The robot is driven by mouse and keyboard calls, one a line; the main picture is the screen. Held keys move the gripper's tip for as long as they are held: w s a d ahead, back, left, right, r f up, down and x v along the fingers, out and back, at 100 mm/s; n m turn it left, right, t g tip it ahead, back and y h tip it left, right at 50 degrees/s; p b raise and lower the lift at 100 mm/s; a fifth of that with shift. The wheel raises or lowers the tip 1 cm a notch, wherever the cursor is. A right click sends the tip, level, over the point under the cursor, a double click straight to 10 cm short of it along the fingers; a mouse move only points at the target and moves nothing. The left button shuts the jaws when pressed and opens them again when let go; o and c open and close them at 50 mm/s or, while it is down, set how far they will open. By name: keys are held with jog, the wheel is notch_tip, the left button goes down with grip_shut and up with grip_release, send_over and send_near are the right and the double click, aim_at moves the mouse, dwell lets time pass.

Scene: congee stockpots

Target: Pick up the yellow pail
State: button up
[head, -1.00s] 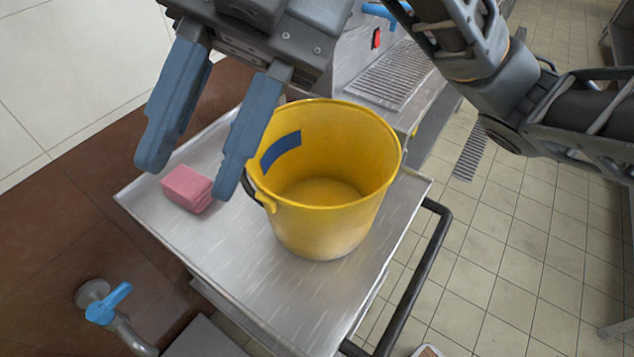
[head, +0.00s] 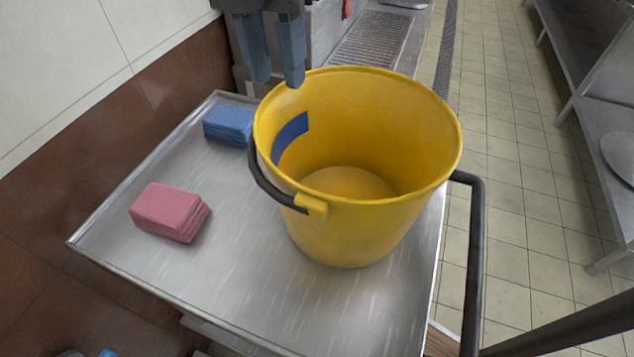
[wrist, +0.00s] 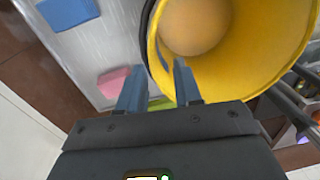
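The yellow pail (head: 370,225) stands upright on a metal cart top (head: 235,290). It looks empty inside, has a blue patch on its inner wall, and its black handle (head: 268,182) hangs down on the left side. My gripper (head: 274,82) is at the pail's far left rim in the head view, fingers pointing down and apart with nothing between them that I can make out. In the wrist view the pail (wrist: 155,55) fills the upper right, and the gripper's fingers (wrist: 160,85) are spread near its rim. Whether a finger touches the rim is unclear.
A pink sponge stack (head: 168,211) and a blue sponge stack (head: 228,124) lie on the cart top left of the pail. A black cart rail (head: 474,260) runs along the right. A metal counter with a drain grate (head: 375,38) stands behind. Tiled floor (head: 510,220) is open at right.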

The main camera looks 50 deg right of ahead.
aim_at(277, 102)
jog(key=shift+w+d+f, duration=0.15)
jog(key=shift+w+f, duration=0.15)
jog(key=shift+f, duration=0.2)
jog(key=f, duration=0.4)
jog(key=s+a+f, duration=0.1)
jog(key=f, duration=0.2)
jog(key=shift+f+p, duration=0.1)
jog(key=shift+p, duration=0.2)
grip_shut()
jog(key=shift+w+d, duration=0.1)
dwell(0.8)
